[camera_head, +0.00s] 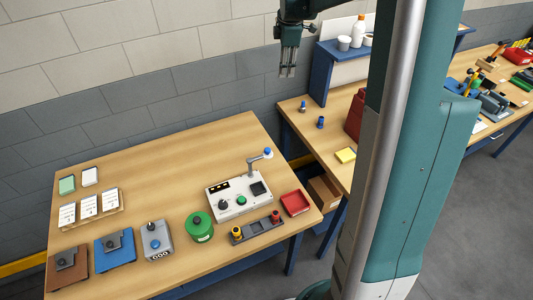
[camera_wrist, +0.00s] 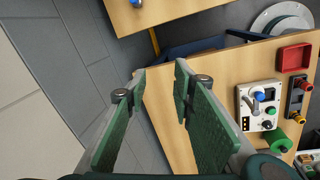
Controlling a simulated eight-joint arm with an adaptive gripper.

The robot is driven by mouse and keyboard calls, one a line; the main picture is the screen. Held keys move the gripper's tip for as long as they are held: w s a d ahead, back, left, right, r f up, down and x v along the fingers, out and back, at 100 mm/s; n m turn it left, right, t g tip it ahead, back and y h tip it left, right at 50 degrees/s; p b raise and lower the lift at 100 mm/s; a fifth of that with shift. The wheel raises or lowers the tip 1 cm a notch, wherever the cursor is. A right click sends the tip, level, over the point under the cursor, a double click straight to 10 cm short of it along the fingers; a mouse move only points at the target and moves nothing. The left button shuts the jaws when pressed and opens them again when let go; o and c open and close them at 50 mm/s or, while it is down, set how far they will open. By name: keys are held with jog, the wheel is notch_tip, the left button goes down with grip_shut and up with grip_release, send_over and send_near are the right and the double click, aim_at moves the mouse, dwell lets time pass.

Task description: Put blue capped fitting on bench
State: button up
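Two small blue-topped fittings stand on the right-hand wooden bench (camera_head: 335,108). One (camera_head: 302,106) is near its left edge. The other (camera_head: 320,122) is a little nearer and to the right. They are too small to tell which has a cap. In the wrist view a blue piece (camera_wrist: 136,3) shows at the top edge on a wooden surface. My gripper (camera_head: 288,73) hangs high above the benches, in front of the wall, with nothing in it. In the wrist view its two green-padded fingers (camera_wrist: 158,72) are apart with floor and bench between them.
The left bench (camera_head: 165,185) holds a grey control box (camera_head: 240,197) with a blue-knobbed arm, a red tray (camera_head: 295,203), a green round part (camera_head: 199,226) and several boxes. A yellow block (camera_head: 346,155) and red bin (camera_head: 355,115) are on the right bench. A gap separates the benches.

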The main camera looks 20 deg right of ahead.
jog(key=s+a+r+m+t, duration=0.1)
jog(key=s+a+r+m, duration=0.25)
jog(key=s+a, duration=0.5)
jog(key=s+a+r+m+t, duration=0.2)
jog(key=s+a+r+m, duration=0.15)
jog(key=s+a, duration=0.55)
jog(key=s+a+f+m, duration=0.2)
jog(key=s+a, duration=0.1)
jog(key=s, duration=0.4)
jog(key=s+a+f+m+t, duration=0.1)
jog(key=s+a+f+m, duration=0.1)
jog(key=s, duration=0.5)
jog(key=s+a+f+m+t, duration=0.1)
jog(key=s+a+f+m, duration=0.1)
jog(key=s, duration=0.5)
jog(key=shift+s+a+m+y, duration=0.3)
jog(key=shift+a+m, duration=0.4)
jog(key=shift+a, duration=0.35)
